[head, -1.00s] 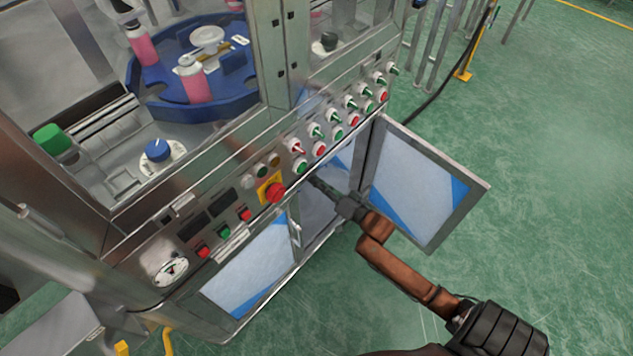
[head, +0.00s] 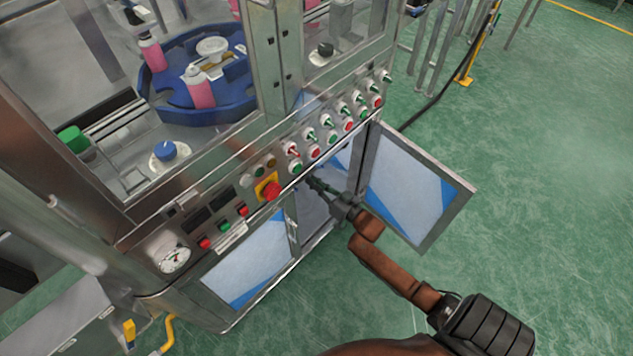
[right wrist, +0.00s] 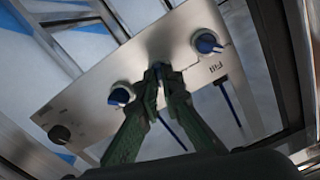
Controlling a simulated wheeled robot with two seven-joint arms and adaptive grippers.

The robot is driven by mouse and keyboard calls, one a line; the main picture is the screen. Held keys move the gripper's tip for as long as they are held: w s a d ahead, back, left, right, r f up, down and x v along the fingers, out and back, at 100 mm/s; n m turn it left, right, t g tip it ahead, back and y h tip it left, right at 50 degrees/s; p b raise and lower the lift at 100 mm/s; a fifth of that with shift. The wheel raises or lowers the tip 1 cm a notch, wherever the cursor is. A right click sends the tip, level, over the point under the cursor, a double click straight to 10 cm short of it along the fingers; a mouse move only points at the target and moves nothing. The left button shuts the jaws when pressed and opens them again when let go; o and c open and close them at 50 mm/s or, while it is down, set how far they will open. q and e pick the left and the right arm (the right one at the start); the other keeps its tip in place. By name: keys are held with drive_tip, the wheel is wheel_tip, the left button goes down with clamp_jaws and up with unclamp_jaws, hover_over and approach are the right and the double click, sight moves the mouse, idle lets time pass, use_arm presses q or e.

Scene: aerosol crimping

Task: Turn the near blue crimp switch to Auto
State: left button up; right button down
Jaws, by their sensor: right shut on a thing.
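A metal panel (right wrist: 85,103) in the right wrist view bears a blue-capped switch (right wrist: 120,96), a second blue-capped switch (right wrist: 207,43) and a black knob (right wrist: 59,134). I cannot read which setting each points to. My right gripper (right wrist: 158,72) has its green fingers closed together at the panel, between the two blue switches. It is shut on a small part that the fingertips mostly hide. In the head view the right gripper (head: 313,183) is below the front button row, at the open cabinet; the blue-capped switches do not show there. My left gripper is out of view.
A red emergency stop (head: 270,191) and rows of red and green buttons line the front above. Another blue knob (head: 166,150) stands on the upper deck. Green floor (head: 540,180) is free at right.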

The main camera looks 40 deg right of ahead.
use_arm(q)
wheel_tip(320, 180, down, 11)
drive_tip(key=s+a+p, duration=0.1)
drive_tip(key=p, duration=0.1)
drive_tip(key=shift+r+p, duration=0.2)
drive_tip(key=shift+p, duration=0.15)
use_arm(e)
drive_tip(key=shift+n, duration=6.2)
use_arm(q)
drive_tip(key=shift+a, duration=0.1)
use_arm(e)
drive_tip(key=c, duration=2.1)
unclamp_jaws()
drive_tip(key=s, duration=1.2)
drive_tip(key=shift+d, duration=0.45)
